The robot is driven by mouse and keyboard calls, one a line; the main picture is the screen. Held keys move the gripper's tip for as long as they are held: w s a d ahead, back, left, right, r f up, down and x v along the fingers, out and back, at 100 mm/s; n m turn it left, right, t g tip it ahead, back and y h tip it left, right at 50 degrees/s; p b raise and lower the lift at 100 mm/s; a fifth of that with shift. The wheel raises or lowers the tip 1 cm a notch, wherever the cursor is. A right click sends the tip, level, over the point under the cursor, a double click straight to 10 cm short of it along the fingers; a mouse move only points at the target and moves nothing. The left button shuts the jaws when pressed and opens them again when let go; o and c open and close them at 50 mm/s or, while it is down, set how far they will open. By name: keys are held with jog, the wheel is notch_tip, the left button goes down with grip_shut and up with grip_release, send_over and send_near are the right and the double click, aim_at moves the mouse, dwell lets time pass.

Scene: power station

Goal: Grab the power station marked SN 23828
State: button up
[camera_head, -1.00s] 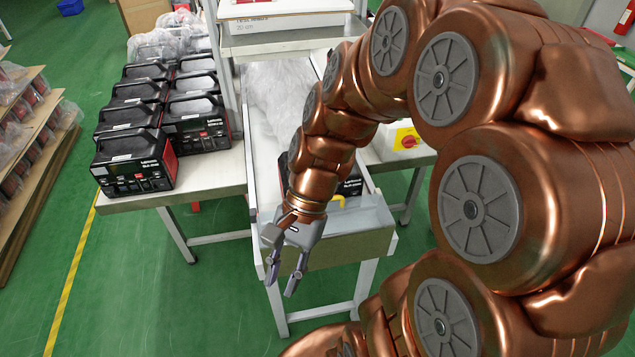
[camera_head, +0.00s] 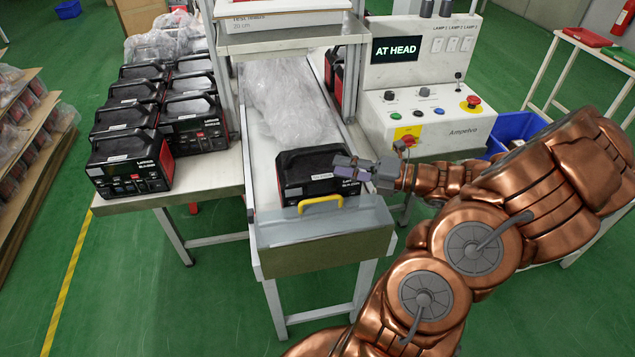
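A black power station (camera_head: 305,177) with a top handle and a white label sits at the near end of the conveyor, behind the yellow handle of the end gate. The label's text is too small to read. My gripper (camera_head: 342,166) is at the right end of this unit, fingers pointing left. The fingers look apart with nothing between them; I cannot tell whether they touch the unit. Several similar black and red power stations (camera_head: 130,163) stand in two rows on the left table. No SN 23828 can be read on any.
The end gate (camera_head: 322,228) with its yellow handle (camera_head: 320,204) closes the conveyor's near end. Clear plastic wrap (camera_head: 285,100) lies farther up it. A control console (camera_head: 425,110) reading "AT HEAD" stands right. A shelf (camera_head: 290,40) overhangs the conveyor.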

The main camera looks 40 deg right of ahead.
aim_at(325, 152)
jog(key=d+f+m+t+h, duration=0.1)
jog(key=d+m+t+h, duration=0.1)
jog(key=d+m, duration=0.25)
jog(key=shift+n, duration=0.35)
jog(key=shift+p+x, duration=0.55)
jog(key=shift+x, duration=5)
jog(key=shift+a, duration=0.1)
jog(key=shift+s, duration=0.1)
grip_shut()
jog(key=shift+r, duration=0.1)
